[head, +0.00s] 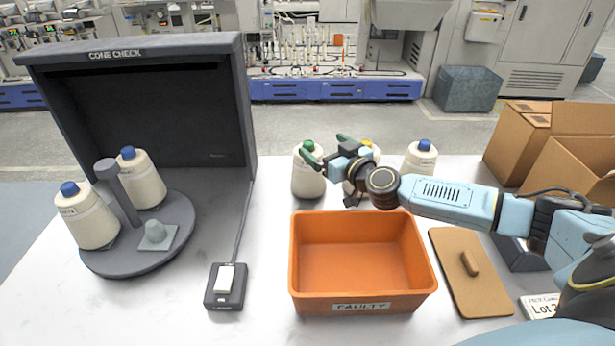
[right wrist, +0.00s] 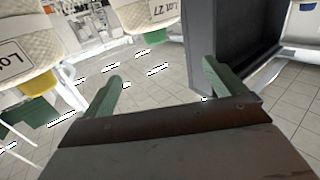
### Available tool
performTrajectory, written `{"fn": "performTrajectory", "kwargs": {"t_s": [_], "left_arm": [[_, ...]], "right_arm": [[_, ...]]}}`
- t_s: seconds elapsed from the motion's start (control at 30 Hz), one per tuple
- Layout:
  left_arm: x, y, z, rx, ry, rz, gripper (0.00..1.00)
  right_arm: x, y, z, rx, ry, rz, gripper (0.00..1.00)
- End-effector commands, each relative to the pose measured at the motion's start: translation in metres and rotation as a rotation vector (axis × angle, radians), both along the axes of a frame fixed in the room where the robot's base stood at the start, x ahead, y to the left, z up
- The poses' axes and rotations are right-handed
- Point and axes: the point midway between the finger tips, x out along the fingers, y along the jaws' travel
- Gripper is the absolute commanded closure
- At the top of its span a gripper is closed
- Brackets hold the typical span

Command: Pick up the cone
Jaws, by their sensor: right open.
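Three cream yarn cones stand in a row behind the orange bin: a green-tipped cone (head: 308,184), a yellow-tipped cone (head: 375,157) partly hidden by my right gripper, and a blue-tipped cone (head: 420,160). Two more blue-tipped cones, a front one (head: 88,220) and a rear one (head: 143,182), stand on the turntable (head: 135,262). My right gripper (head: 328,149) is open and empty, near the tops of the green-tipped and yellow-tipped cones. In the right wrist view, a cone with a yellow tip (right wrist: 28,45) and a LOT 27 cone (right wrist: 146,12) are beyond the fingers. My left gripper is out of view.
The orange FAULTY bin (head: 362,262) is empty. The dark CONE CHECK booth (head: 150,105) stands at the left, with a switch box (head: 226,286) in front. A brown lid-like board (head: 472,275) and cardboard boxes (head: 560,140) are at the right.

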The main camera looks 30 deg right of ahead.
Motion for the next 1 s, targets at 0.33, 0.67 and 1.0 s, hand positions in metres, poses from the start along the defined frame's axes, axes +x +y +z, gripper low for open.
{"fn": "performTrajectory", "kwargs": {"t_s": [0.33,0.67,1.0], "left_arm": [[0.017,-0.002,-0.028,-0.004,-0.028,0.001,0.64],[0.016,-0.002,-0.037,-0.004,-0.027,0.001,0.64],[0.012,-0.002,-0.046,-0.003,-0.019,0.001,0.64]], "right_arm": [[0.013,0.000,-0.041,0.002,-0.003,-0.001,0.05],[0.045,0.002,-0.043,0.004,-0.004,-0.001,0.05],[0.075,0.003,-0.044,0.002,0.000,0.001,0.05]]}}
